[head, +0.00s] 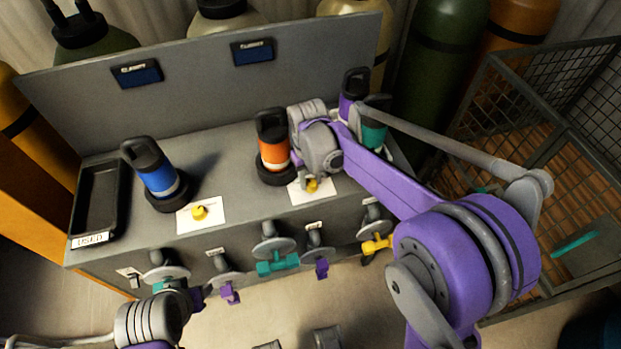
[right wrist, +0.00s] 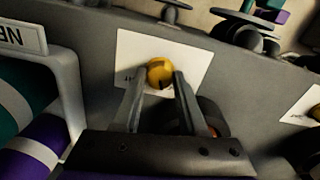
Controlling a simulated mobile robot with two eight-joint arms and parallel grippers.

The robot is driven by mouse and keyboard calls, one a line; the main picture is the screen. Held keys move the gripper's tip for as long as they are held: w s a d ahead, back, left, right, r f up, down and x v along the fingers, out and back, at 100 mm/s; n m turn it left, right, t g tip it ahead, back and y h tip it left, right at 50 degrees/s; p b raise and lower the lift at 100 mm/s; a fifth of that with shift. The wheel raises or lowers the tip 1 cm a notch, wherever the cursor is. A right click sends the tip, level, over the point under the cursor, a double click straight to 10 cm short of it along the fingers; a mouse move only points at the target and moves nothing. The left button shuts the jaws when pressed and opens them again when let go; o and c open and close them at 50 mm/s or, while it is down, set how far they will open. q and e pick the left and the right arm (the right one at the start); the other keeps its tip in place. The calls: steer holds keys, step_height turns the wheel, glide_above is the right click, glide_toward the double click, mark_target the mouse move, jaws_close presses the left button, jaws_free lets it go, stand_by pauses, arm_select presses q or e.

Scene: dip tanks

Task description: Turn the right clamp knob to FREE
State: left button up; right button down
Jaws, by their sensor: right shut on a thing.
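The right clamp knob (head: 312,186) is a small yellow knob on a white label card (head: 325,190) in front of the orange canister. In the right wrist view the knob (right wrist: 160,73) sits between the two finger ends of my right gripper (right wrist: 157,82), which is shut on it. The card's lettering is mostly hidden or too small to read. The orange canister (head: 273,137) stands upright in a dark ring clamp (head: 275,177). My left wrist (head: 150,318) is low at the left, by the bench front; its finger state is unclear.
A blue canister (head: 156,172) stands behind the left yellow knob (head: 199,212). A tray marked USED (head: 96,205) is at the bench's left end. Purple (head: 347,108) and teal (head: 374,133) canisters stand at the right. Several valve handles, including a teal one (head: 278,263), project from the front.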

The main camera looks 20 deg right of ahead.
mark_target(310, 183)
steer(key=shift+n, duration=2.2)
steer(key=shift+c, duration=2.3)
jaws_free()
steer(key=shift+r, duration=0.1)
step_height(310, 183, up, 11)
steer(key=shift+p, duration=0.4)
steer(key=shift+s+a, duration=0.1)
